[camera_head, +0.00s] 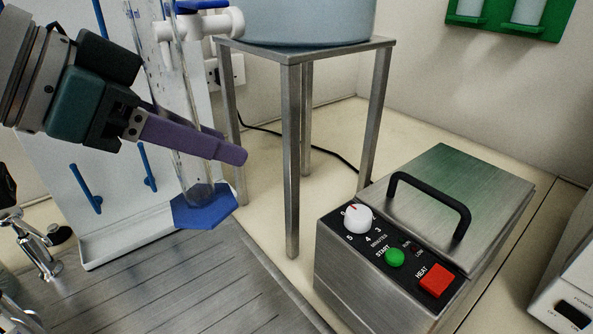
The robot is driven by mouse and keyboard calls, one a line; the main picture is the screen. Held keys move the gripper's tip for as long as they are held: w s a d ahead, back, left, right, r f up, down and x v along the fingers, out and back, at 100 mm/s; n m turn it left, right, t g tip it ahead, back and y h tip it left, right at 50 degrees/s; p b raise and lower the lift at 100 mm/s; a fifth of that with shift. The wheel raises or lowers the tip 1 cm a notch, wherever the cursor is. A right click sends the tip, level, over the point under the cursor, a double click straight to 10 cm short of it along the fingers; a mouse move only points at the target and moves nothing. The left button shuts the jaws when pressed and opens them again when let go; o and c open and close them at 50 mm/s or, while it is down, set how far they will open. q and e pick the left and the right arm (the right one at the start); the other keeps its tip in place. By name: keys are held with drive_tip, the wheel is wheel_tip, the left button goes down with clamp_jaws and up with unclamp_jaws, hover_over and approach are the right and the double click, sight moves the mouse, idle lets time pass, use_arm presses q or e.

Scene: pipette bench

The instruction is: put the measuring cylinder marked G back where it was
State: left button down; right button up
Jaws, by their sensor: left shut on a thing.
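My left gripper (225,148) comes in from the left and is shut on a clear measuring cylinder (191,105) with a blue hexagonal base (205,207). The cylinder is near upright, slightly tilted, with its top cut off by the frame's upper edge. I cannot read any G mark on it. The base appears in front of the lower right part of a white peg board (118,208) with blue pegs; whether it touches anything is unclear. My right gripper is not in view.
A metal stand (291,150) bears a blue-grey vessel (310,20), with a white tap (200,25) close to the cylinder. A steel heater box (440,185) stands at right. A ribbed metal drainer (190,290) lies below, bare where visible. A faucet (35,240) is at left.

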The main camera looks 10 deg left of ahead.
use_arm(q)
drive_tip(key=w+d+f+n+y, duration=0.1)
drive_tip(key=w+d+f, duration=0.2)
drive_tip(key=d, duration=0.1)
drive_tip(key=shift+s+f+b, duration=0.2)
drive_tip(key=shift+f+b, duration=1.6)
drive_tip(key=shift+f, duration=7.55)
